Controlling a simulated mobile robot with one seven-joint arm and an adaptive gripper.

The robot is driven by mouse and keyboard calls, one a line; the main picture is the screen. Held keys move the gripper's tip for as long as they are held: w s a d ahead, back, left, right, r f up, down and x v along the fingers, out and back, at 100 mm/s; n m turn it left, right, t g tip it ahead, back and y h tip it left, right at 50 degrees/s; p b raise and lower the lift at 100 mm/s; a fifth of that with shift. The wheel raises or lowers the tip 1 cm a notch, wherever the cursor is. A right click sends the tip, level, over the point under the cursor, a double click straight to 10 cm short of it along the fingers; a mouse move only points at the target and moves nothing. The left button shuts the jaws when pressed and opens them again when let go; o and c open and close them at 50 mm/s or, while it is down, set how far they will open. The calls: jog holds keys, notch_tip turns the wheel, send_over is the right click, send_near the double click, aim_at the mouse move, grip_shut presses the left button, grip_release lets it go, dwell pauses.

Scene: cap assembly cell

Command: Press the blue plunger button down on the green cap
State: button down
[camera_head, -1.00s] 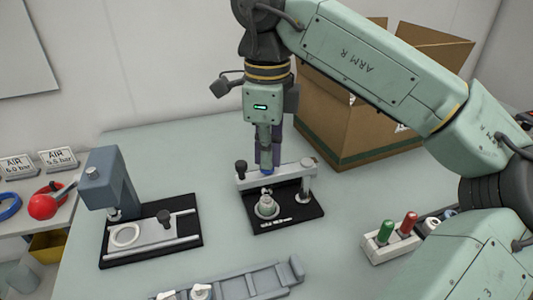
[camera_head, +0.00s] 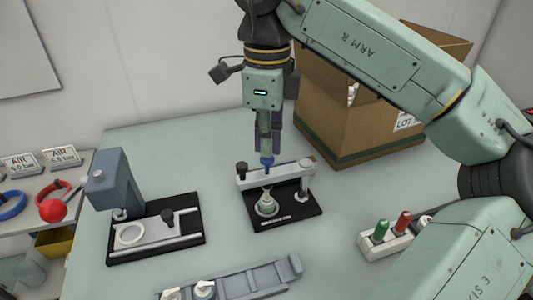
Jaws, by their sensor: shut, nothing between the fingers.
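The blue plunger button (camera_head: 267,162) stands at the crossbar of a small black-based press fixture (camera_head: 300,208) in the middle of the table. A pale green cap (camera_head: 266,208) sits upright in a round seat below the crossbar. My gripper (camera_head: 268,148) is shut and empty, pointing straight down just above the blue button. Whether its fingertips touch the button I cannot tell. Whether the plunger's lower end touches the cap is too small to tell.
A second fixture with a grey-blue column (camera_head: 115,182) stands left. A grey rail (camera_head: 240,285) with small parts lies in front. A block with green and red handles (camera_head: 390,236) is at right. A cardboard box (camera_head: 350,125) stands behind my gripper.

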jog(key=shift+r+p, duration=1.9)
jog(key=shift+r, duration=0.6)
jog(key=shift+s+f, duration=0.1)
